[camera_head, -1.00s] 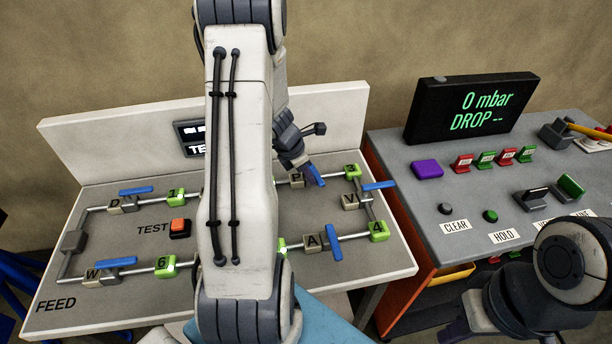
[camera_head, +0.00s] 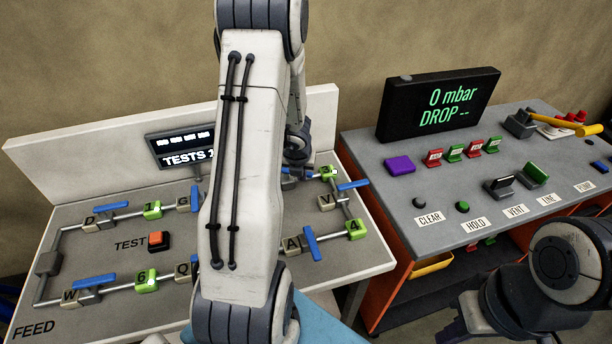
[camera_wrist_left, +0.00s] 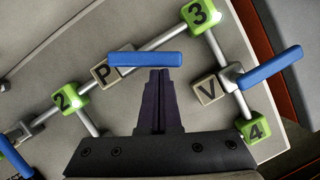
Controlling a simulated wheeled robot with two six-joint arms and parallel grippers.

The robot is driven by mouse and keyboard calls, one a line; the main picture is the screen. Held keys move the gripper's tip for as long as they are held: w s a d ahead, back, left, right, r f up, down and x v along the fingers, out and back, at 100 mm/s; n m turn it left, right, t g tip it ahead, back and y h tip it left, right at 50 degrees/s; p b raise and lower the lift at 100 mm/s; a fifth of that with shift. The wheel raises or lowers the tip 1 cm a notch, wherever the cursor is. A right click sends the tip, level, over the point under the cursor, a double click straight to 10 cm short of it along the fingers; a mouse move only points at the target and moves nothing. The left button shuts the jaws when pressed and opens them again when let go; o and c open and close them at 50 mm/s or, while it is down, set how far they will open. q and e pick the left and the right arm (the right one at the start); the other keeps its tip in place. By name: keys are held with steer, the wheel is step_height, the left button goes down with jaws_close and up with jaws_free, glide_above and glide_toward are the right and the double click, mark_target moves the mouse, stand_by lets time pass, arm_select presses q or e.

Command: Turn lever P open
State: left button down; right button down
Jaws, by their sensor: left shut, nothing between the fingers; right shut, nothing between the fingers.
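Lever P (camera_wrist_left: 140,59) is a blue bar on the block marked P (camera_wrist_left: 111,73), on the pipe between green blocks 2 and 3. In the left wrist view it sits at a slant to the pipe, neither fully along nor square across it. My left gripper (camera_wrist_left: 160,72) is shut and empty. Its dark fingertips are right at the bar's near side; whether they touch cannot be told. In the head view my left arm hides most of the P block and the fingertips. My right gripper (camera_head: 458,330) is shut, low at the right, partly cut off.
Lever V (camera_wrist_left: 270,68) stands across its pipe close to the right of my left gripper. Lever A (camera_head: 311,243) is on the near pipe. The orange TEST button (camera_head: 158,240) is left of my arm. The console (camera_head: 400,225) with buttons and display (camera_head: 440,105) stands at the right.

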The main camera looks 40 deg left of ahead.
arm_select(q)
steer(key=shift+w+d+n, duration=0.1)
steer(key=shift+w+n, duration=0.1)
steer(key=shift+n, duration=0.1)
steer(key=shift+w+r+n+g+y+p, duration=0.15)
steer(key=shift+w+n+y+p, duration=0.15)
steer(key=shift+n+p, duration=0.25)
steer(key=shift+w+f+n+g+y+p, duration=0.1)
steer(key=shift+w+n+g+y+p, duration=0.1)
steer(key=shift+w+n+p, duration=0.35)
steer(key=shift+w+a+n+g+y+p, duration=0.15)
steer(key=shift+w+n+g+p, duration=0.2)
steer(key=shift+n, duration=0.35)
steer(key=shift+w+a+n+y+p, duration=0.15)
steer(key=shift+n+p, duration=0.3)
steer(key=shift+n, duration=0.25)
steer(key=shift+s+d+f+b, duration=0.2)
steer(key=shift+d+f+b, duration=0.05)
steer(key=shift+d+b, duration=0.2)
steer(key=shift+s+d+f+b, duration=0.1)
steer(key=shift+s+d+b, duration=0.3)
steer(key=shift+d+b, duration=0.2)
steer(key=shift+s+d+b, duration=0.4)
steer(key=shift+d+b, duration=0.1)
steer(key=shift+d, duration=0.05)
steer(key=p+v, duration=0.4)
steer(key=v, duration=0.6)
steer(key=shift+s+r+p, duration=0.25)
steer(key=shift+p, duration=0.15)
